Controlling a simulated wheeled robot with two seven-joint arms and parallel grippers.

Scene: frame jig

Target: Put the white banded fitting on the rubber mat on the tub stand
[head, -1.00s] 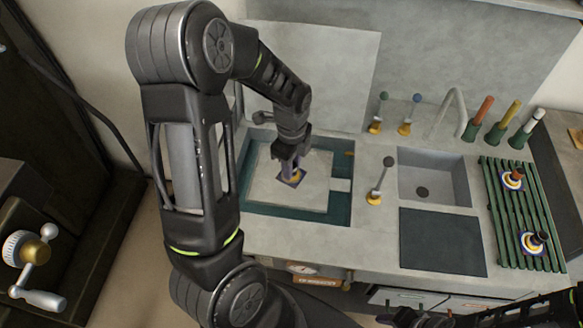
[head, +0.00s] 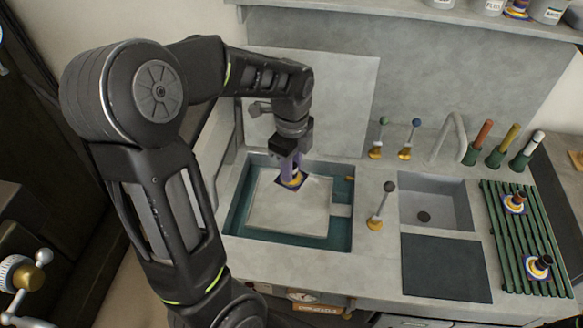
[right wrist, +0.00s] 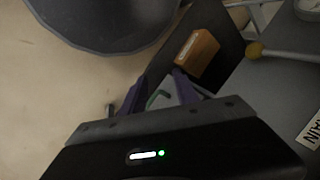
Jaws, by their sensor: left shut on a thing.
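My left gripper (head: 291,172) is shut on a fitting (head: 292,182) with a dark blue square base and a yellow and white ring. The fingers hide its upper body, so I cannot tell its band colour. It is over the back part of the pale grey stand (head: 285,212) in the tub (head: 234,222); I cannot tell whether it touches. The dark rubber mat (head: 445,268) lies bare on the counter, right of the tub. In the right wrist view my right gripper (right wrist: 158,88) has its purple fingers apart, with nothing held between them.
A green slatted rack (head: 526,235) at right holds a red-brown-topped fitting (head: 515,203) and a black-topped one (head: 539,266). A sink (head: 433,203) with a tap lies behind the mat. An upright lever (head: 379,207) stands between tub and mat. Jars line the shelf above.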

